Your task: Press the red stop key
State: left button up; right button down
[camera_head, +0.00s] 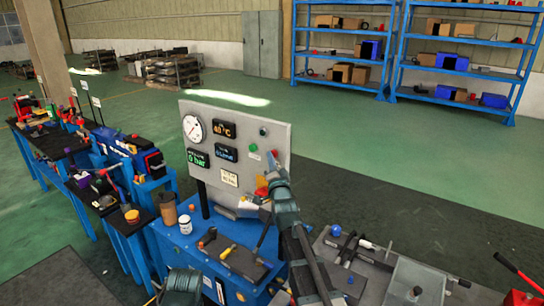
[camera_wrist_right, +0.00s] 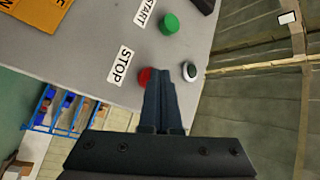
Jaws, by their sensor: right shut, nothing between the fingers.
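The red stop key (camera_head: 275,153) sits on the right part of the upright grey panel (camera_head: 235,109), right of the green key (camera_head: 253,147). My right gripper (camera_head: 271,162) reaches up from below to the panel, its tips right by the red key. In the right wrist view the shut, empty fingers (camera_wrist_right: 164,75) partly cover the red key (camera_wrist_right: 145,75). The STOP label (camera_wrist_right: 121,66) is beside it, and the green key (camera_wrist_right: 169,23) with its START label (camera_wrist_right: 145,12) lies above. I cannot tell whether the tips touch the red key.
A black-and-white button (camera_wrist_right: 189,71) sits close beside the fingertips. A brown cup (camera_head: 168,208) and a white jar (camera_head: 185,224) stand on the blue bench below, among tools.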

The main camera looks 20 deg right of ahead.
dwell(0.3)
jog(key=shift+s+a, duration=0.55)
jog(key=shift+a, duration=0.15)
jog(key=shift+s+a, duration=0.8)
jog(key=shift+a, duration=0.2)
jog(key=shift+s+a, duration=0.75)
jog(key=shift+a, duration=0.25)
jog(key=s+a+f+n+g+y, duration=0.3)
jog(key=s+a+f+n+g, duration=0.2)
jog(key=a+f, duration=0.35)
jog(key=s+a+f+n+g+y, duration=0.3)
jog(key=s+a+f+n+g, duration=0.15)
jog(key=a+f, duration=0.35)
jog(key=s+f+n+g+h, duration=0.2)
jog(key=s+f+g, duration=0.3)
jog(key=s, duration=0.7)
jog(key=s+f+n+g+h, duration=0.2)
jog(key=s+f+n+g, duration=0.3)
jog(key=s, duration=0.7)
jog(key=shift+s+d+f+g+h, duration=0.2)
jog(key=shift+s+d+g+h, duration=0.1)
jog(key=shift+g, duration=0.35)
